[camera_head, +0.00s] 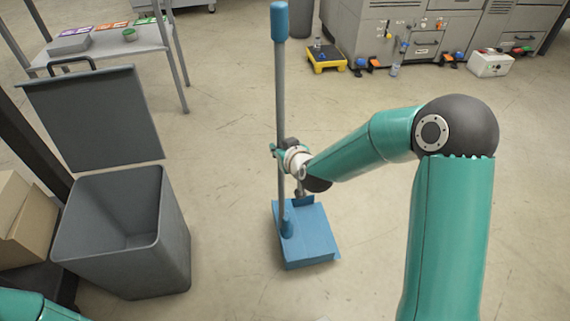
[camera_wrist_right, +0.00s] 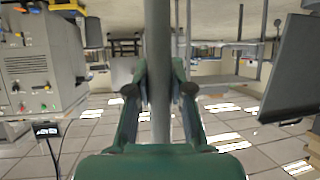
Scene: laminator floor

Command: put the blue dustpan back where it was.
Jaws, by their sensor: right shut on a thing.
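The blue dustpan (camera_head: 312,243) is in the middle of the head view, upright on its long grey pole (camera_head: 281,95) with a blue grip (camera_head: 279,20) on top. My right gripper (camera_head: 281,152) is shut on the pole, a little above the pan. In the right wrist view the pole (camera_wrist_right: 159,40) runs between the two fingers of the gripper (camera_wrist_right: 160,88). The pan is at or just above the floor; I cannot tell whether it touches. My left gripper is out of view.
A grey bin (camera_head: 130,240) with its lid (camera_head: 95,115) raised stands left of the dustpan. A cardboard box (camera_head: 25,225) is at the left edge. A table (camera_head: 120,42) is at the back left, and machines (camera_head: 400,30) are at the back right.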

